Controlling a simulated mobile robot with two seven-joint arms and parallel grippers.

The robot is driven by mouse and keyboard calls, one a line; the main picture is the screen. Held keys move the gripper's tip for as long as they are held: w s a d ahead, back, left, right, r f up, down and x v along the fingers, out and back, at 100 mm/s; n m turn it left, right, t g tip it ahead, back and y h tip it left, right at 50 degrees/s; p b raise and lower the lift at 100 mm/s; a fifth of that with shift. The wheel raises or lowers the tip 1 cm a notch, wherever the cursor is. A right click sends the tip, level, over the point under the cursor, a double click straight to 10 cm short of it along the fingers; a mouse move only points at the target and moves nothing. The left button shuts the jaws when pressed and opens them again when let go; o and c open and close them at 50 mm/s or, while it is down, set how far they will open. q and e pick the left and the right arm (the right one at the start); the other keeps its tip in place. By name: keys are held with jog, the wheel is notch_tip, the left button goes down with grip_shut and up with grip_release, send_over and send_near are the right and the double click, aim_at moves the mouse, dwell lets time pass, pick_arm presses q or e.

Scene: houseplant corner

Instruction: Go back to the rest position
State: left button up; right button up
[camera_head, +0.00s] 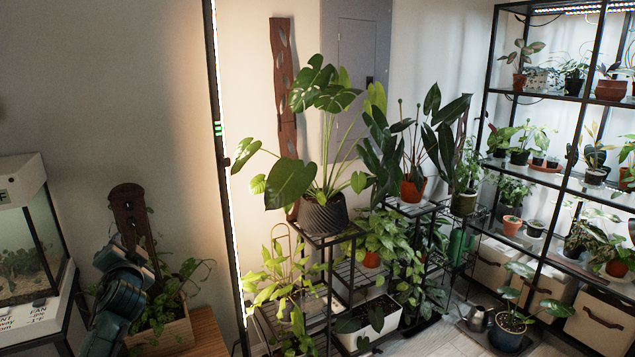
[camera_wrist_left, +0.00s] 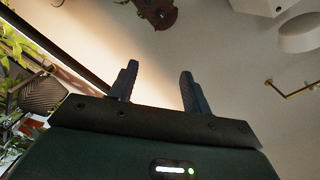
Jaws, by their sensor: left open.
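My left gripper (camera_head: 138,258) is at the lower left of the head view, where my dark teal arm rises in front of a wooden planter box. In the left wrist view my left gripper (camera_wrist_left: 159,72) is open, with its two dark fingers apart and nothing between them. The fingers stand against a plain pale background. My right gripper shows in neither view.
A glass tank (camera_head: 38,250) is at the left. Tiered plant stands (camera_head: 322,238) and a black shelf rack (camera_head: 545,100) fill the middle and right.

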pick_arm(q)
jog(key=w+d+n+t+h, duration=0.2)
jog(key=w+d+n+h, duration=0.1)
jog(key=d+h, duration=0.25)
jog(key=s+d+f+m+g+h, duration=0.1)
jog(key=s+d+f, duration=0.35)
jog(key=f, duration=0.25)
jog(key=s+d+f+g+h, duration=0.1)
jog(key=s+d+f+h, duration=0.1)
jog(key=s+d+f, duration=0.35)
jog(key=s+d+f+g+h, duration=0.1)
jog(key=s+d+f, duration=0.2)
jog(key=s, duration=0.7)
jog(key=s+d+f+g+h, duration=0.1)
jog(key=s+d+f, duration=0.3)
jog(key=s, duration=0.6)
jog(key=s+d+f+g+h, duration=0.1)
jog(key=s+d+f, duration=0.3)
jog(key=s, duration=0.6)
notch_tip(320, 180, down, 2)
jog(key=shift+f+n+g, duration=0.25)
jog(key=shift+n+g, duration=0.05)
jog(key=shift+g, duration=0.6)
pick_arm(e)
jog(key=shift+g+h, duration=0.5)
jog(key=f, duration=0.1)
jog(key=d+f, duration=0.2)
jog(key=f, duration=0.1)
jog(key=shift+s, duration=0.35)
